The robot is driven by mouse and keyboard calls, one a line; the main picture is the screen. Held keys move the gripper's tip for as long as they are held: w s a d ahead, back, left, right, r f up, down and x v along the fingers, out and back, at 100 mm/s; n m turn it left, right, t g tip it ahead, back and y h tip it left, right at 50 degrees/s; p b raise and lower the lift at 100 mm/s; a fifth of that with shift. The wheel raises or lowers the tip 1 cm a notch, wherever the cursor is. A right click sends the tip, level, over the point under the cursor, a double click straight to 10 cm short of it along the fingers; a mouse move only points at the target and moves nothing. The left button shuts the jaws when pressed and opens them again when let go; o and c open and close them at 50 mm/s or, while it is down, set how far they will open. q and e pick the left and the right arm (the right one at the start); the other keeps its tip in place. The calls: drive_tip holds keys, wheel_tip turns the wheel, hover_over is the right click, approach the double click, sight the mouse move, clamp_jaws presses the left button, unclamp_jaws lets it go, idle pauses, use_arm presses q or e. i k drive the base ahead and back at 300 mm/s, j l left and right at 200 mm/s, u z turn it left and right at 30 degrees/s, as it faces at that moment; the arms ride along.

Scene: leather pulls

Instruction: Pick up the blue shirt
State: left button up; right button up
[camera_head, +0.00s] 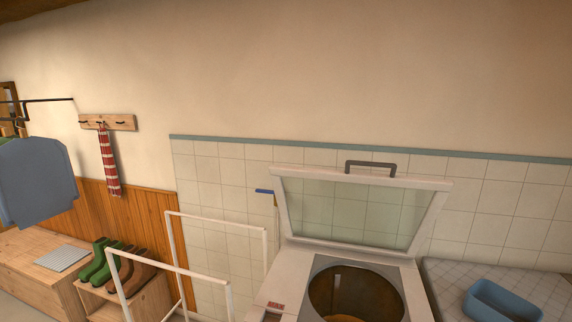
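The blue shirt (38,182) hangs at the left edge of the head view, below a dark rail (45,101). Its left side is cut off by the picture edge. How it is fixed to the rail is too small to tell. Neither my left nor my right gripper is in view.
A top-loading machine with a raised glass lid (350,213) and open drum (355,293) stands at lower centre. White frame rails (215,224) stand left of it. A blue basin (502,301) is at right. Boots (98,262) sit on a wooden box. A red striped cloth (109,162) hangs from a peg board.

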sight(38, 184)
drive_tip(key=u, duration=1.6)
